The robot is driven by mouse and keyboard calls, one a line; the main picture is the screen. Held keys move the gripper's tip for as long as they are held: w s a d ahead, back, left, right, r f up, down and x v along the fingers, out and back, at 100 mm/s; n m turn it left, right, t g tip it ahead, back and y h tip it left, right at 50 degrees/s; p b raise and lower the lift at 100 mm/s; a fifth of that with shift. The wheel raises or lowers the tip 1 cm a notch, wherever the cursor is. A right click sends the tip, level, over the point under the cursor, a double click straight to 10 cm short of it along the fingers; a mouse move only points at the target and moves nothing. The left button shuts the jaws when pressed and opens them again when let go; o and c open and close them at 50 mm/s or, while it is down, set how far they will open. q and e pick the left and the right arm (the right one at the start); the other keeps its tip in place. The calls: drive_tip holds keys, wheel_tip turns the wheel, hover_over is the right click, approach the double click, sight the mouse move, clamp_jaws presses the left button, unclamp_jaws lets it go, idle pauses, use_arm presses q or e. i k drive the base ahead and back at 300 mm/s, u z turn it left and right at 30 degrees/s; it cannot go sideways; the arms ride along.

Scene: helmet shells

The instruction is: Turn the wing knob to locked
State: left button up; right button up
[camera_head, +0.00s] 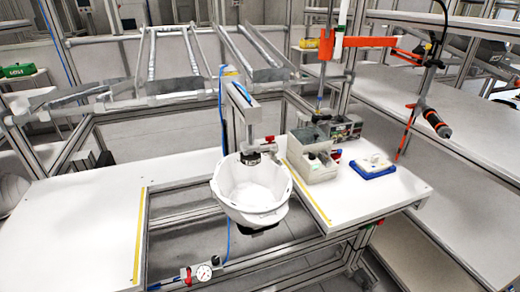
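A white helmet shell (252,199) sits open side up in the gap between two white tabletops. An upright metal post with an overhanging arm (246,101) stands behind it. A dark round fitting (250,158) hangs from that arm at the shell's rear rim. Neither my left nor my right gripper is in view.
A grey bin (311,165) and a blue-edged tray (373,167) stand on the right tabletop (350,201). An orange arm (370,42) carries a hanging black and orange tool (437,124). A pressure gauge (204,272) sits at the front rail. The left tabletop (75,232) is mostly clear.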

sight(269, 139)
drive_tip(key=u, duration=1.3)
drive_tip(key=k, duration=0.85)
drive_tip(key=z, duration=0.95)
